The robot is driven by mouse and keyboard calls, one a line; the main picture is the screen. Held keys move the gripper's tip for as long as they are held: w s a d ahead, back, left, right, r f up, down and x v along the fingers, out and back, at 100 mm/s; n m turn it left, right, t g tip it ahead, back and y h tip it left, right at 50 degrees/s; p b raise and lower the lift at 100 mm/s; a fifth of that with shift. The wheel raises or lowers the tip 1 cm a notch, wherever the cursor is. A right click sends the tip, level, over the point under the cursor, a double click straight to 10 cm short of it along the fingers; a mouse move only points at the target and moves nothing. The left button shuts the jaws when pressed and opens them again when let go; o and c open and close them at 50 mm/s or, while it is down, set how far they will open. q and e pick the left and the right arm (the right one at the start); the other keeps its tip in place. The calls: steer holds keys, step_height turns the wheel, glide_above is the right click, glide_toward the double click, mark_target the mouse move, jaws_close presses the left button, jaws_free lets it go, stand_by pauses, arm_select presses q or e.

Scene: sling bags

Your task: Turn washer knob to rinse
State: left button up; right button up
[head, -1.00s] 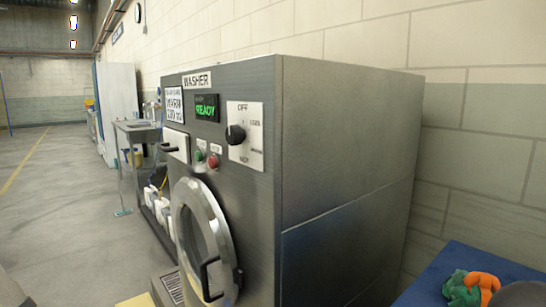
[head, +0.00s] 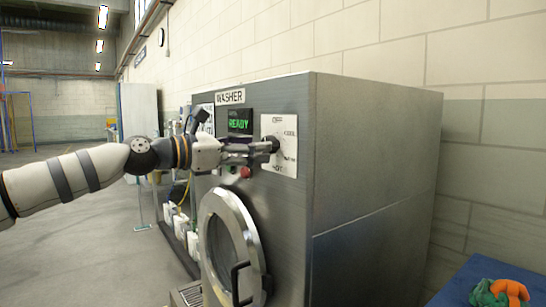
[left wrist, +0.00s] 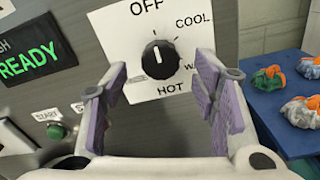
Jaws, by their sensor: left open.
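The washer (head: 375,180) is a grey metal machine. Its black round knob (head: 271,143) sits on a white dial plate (head: 285,170) on the front. In the left wrist view the knob (left wrist: 161,60) has a white mark pointing up toward OFF. COOL and HOT can be read on the plate; a label starting with W is partly covered by a finger, and I read no rinse label. My left gripper (head: 262,148) faces the dial. In the left wrist view its purple-padded fingers (left wrist: 162,88) stand open, left and right of the knob, without visible contact.
A green READY display (head: 240,122), a red button (head: 246,172) and a green START button (left wrist: 57,131) are beside the dial. The round door (head: 232,245) is below. A blue table (head: 455,285) with colored bundles (left wrist: 268,78) stands at the right.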

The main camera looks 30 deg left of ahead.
arm_select(q)
steer(key=x, duration=0.3)
steer(key=shift+w+d+r+b, duration=0.15)
steer(key=shift+b, duration=0.25)
steer(key=c, duration=1.2)
steer(key=shift+o, duration=0.2)
arm_select(e)
steer(key=shift+s+f+g, duration=0.4)
steer(key=shift+s+f, duration=0.45)
steer(key=shift+f, duration=0.05)
steer(key=shift+w+r, duration=0.1)
